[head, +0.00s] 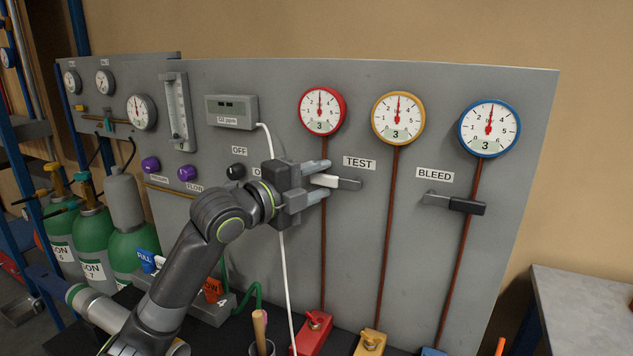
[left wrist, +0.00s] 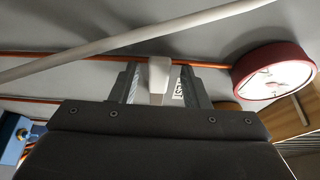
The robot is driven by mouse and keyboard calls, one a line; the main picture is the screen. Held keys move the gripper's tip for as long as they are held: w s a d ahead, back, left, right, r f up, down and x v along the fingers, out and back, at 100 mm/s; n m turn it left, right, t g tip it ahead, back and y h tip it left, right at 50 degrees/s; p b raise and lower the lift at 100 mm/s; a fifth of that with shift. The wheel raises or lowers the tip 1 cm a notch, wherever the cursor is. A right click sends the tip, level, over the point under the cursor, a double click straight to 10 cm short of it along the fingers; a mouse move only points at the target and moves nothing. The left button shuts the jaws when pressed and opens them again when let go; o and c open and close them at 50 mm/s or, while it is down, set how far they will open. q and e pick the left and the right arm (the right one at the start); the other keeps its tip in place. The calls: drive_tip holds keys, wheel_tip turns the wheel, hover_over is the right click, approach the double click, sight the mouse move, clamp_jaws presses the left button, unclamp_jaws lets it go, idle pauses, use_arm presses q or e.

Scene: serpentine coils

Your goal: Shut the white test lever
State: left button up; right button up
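The white test lever (head: 324,180) sits on the grey panel below the TEST label (head: 359,162). Its white handle points left, and its grey metal part runs right. My left gripper (head: 320,181) is at the handle, with one finger above it and one below. In the left wrist view the white handle (left wrist: 158,73) stands between the two fingertips of my left gripper (left wrist: 159,85), with a gap on each side. The fingers are open around it and do not appear to press on it. My right gripper is not in view.
A black-handled lever (head: 467,206) sits under the BLEED label to the right. A white hose (head: 283,265) hangs from the grey meter (head: 231,111) and passes behind my left gripper. Red (head: 322,111), yellow (head: 398,117) and blue (head: 489,128) gauges are above. Green cylinders (head: 133,252) stand at left.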

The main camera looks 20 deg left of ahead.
use_arm(q)
drive_tip(key=shift+s+a, duration=0.1)
drive_tip(key=shift+s, duration=0.05)
drive_tip(key=p+v, duration=1.4)
drive_tip(key=v, duration=0.3)
drive_tip(key=shift+p, duration=0.4)
drive_tip(key=shift+s, duration=0.1)
idle(0.8)
